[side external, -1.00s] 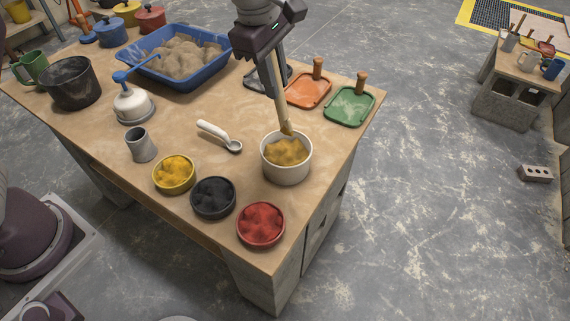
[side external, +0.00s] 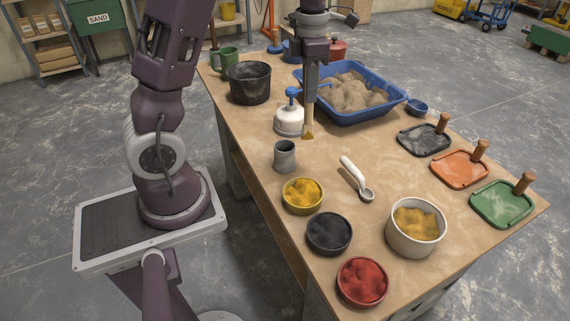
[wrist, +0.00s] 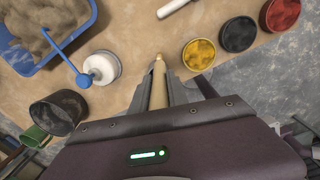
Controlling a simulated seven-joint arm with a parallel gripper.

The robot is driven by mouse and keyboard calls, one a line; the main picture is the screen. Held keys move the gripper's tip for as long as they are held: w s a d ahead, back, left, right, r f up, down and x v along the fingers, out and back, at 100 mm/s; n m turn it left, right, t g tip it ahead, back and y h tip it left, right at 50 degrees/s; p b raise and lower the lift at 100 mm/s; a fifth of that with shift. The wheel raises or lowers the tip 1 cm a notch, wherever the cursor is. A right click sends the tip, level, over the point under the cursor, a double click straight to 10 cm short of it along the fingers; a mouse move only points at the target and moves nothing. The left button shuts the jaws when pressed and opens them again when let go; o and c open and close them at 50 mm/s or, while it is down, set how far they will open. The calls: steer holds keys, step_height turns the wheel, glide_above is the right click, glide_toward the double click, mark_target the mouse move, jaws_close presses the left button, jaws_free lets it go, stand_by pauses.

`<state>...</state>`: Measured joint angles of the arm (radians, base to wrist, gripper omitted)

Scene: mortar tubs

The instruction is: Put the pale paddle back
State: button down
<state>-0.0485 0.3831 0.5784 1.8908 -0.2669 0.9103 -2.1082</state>
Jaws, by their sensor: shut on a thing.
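The pale paddle (side external: 309,121) hangs tip down from my gripper (side external: 310,92), which is shut on its upper part. Its lower end is tinted mustard yellow. In the wrist view the paddle (wrist: 158,88) runs between the fingers. The grey cup stands upright with its mouth open; I cannot make it out in the wrist view.
A white tub of mustard-yellow mortar (side external: 416,230) stands front right. Yellow (side external: 302,196), black (side external: 329,234) and red (side external: 362,281) tubs line the near edge. A white-handled scoop (side external: 357,178) lies mid-table. A black bucket (side external: 249,84) and blue sand tray (side external: 393,105) stand farther back.

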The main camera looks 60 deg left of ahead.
steer(key=s+a+f+n, duration=0.1)
steer(key=s+a+n, duration=0.2)
steer(key=s+a, duration=0.15)
step_height(320, 180, down, 9)
steer(key=shift+d+f, duration=0.15)
steer(key=shift+d, duration=0.1)
steer(key=shift+f, duration=0.1)
steer(key=c, duration=1.3)
jaws_free()
